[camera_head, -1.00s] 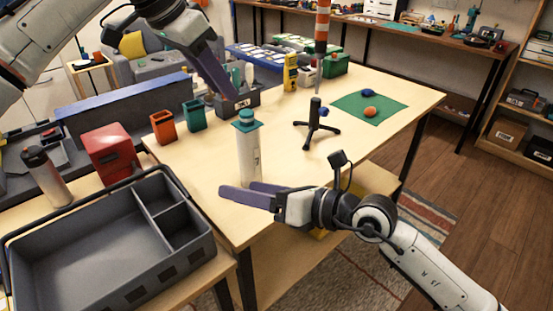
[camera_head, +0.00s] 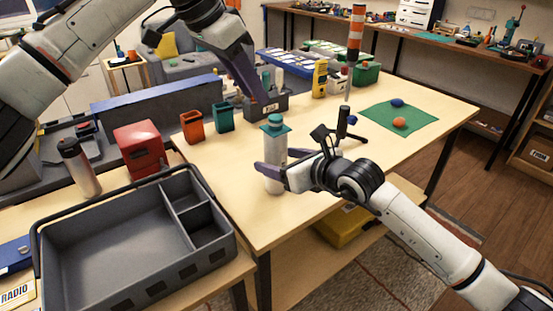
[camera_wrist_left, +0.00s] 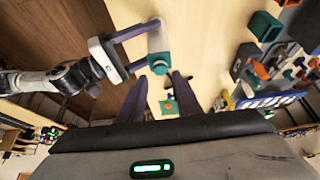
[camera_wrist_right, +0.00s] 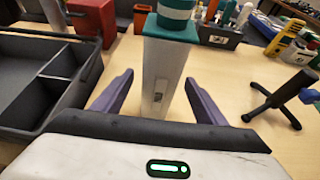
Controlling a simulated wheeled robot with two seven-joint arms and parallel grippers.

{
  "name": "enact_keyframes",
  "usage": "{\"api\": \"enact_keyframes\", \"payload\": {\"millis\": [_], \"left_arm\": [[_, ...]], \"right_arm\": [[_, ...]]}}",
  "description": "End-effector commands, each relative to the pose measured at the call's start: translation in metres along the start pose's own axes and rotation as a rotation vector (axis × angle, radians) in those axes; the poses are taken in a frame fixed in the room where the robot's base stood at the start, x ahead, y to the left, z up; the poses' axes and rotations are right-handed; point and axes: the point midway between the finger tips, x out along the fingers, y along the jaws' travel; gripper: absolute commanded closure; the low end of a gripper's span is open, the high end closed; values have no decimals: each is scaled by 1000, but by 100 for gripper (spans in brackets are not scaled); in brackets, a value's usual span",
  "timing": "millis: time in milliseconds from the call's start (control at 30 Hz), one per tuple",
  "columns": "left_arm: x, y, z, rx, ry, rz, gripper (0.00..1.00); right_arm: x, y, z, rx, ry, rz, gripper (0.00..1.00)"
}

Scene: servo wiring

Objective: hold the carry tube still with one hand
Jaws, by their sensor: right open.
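The carry tube (camera_head: 273,150) is a white upright tube with a teal cap, standing on the wooden table. My right gripper (camera_head: 277,173) is at the tube's lower half. In the right wrist view, the tube (camera_wrist_right: 163,80) rises between its two purple fingers (camera_wrist_right: 157,92), with gaps visible on both sides. The right gripper is open. My left gripper (camera_head: 258,88) is higher, above the back left of the tube. In the left wrist view its fingers (camera_wrist_left: 158,92) are apart with nothing held, and the tube's teal cap (camera_wrist_left: 160,62) shows beyond them.
A black tripod stand (camera_head: 343,125) is just behind my right gripper, partly hidden. A grey compartment tray (camera_head: 110,245) is front left. Orange (camera_head: 192,127) and teal (camera_head: 224,117) cups and a dark holder (camera_head: 266,106) stand behind.

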Motion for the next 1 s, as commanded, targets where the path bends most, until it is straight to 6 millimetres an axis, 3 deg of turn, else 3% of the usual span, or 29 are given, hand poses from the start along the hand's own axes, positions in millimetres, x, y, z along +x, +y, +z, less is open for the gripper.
{"api": "enact_keyframes", "payload": {"millis": [200, 500, 567, 800, 900, 1000], "left_arm": [[0, 0, 0, 0, 0, 0, 69], [0, 0, 0, 0, 0, 0, 69], [0, 0, 0, 0, 0, 0, 69], [0, 0, 0, 0, 0, 0, 69], [0, 1, -1, -6, -2, -3, 54], [-3, 5, -7, -55, -20, -26, 54]], "right_arm": [[16, 0, 0, -1, 0, 0, 34], [19, 0, 0, 0, -1, 0, 34], [19, 0, 0, 0, -1, 0, 41], [18, 0, 0, 0, 0, 0, 82], [18, 0, 0, 0, 0, 0, 82], [18, 0, 0, 0, 0, 0, 82]]}}
